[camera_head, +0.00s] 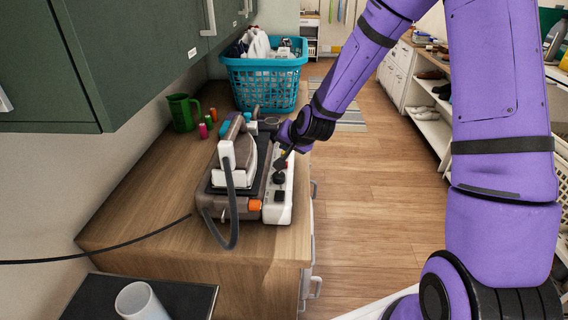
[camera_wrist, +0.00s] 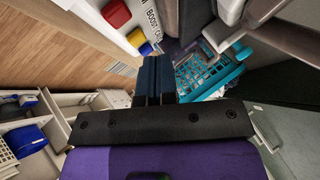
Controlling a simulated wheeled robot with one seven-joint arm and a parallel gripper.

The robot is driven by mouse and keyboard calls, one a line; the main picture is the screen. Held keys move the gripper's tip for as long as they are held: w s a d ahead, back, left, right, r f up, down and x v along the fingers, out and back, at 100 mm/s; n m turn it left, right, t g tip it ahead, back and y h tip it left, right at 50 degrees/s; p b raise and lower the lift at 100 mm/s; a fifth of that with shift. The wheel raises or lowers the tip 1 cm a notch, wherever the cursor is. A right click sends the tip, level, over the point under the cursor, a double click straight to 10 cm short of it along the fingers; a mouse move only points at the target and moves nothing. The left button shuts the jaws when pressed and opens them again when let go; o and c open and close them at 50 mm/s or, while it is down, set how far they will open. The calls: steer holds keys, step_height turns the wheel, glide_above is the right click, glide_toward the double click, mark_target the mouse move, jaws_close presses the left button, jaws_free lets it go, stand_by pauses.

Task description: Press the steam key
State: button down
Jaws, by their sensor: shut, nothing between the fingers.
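A steam iron station (camera_head: 217,188) stands on the wooden counter, with a white and grey iron (camera_head: 240,150) on top. Along its right side runs a white control panel (camera_head: 277,210). In the wrist view the panel carries a red key (camera_wrist: 116,13), a yellow key (camera_wrist: 136,37) and a blue key (camera_wrist: 146,49); the label "BOOST" is partly readable. I cannot tell which key is the steam key. My gripper (camera_head: 281,164) is shut and empty over the panel; its dark fingers (camera_wrist: 153,75) point along the row of keys. Whether they touch a key is unclear.
A teal laundry basket (camera_head: 263,83) stands behind the station. A grey cord loop (camera_head: 232,225) hangs at the front. Green cabinets (camera_head: 130,45) overhang the left. Open floor (camera_head: 370,200) lies right.

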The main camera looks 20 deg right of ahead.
steer(key=shift+f, duration=1.45)
steer(key=shift+f, duration=0.15)
stand_by(0.9)
steer(key=shift+f, duration=0.25)
steer(key=shift+f, duration=0.45)
stand_by(0.8)
steer(key=shift+r, duration=0.9)
steer(key=shift+r, duration=2.5)
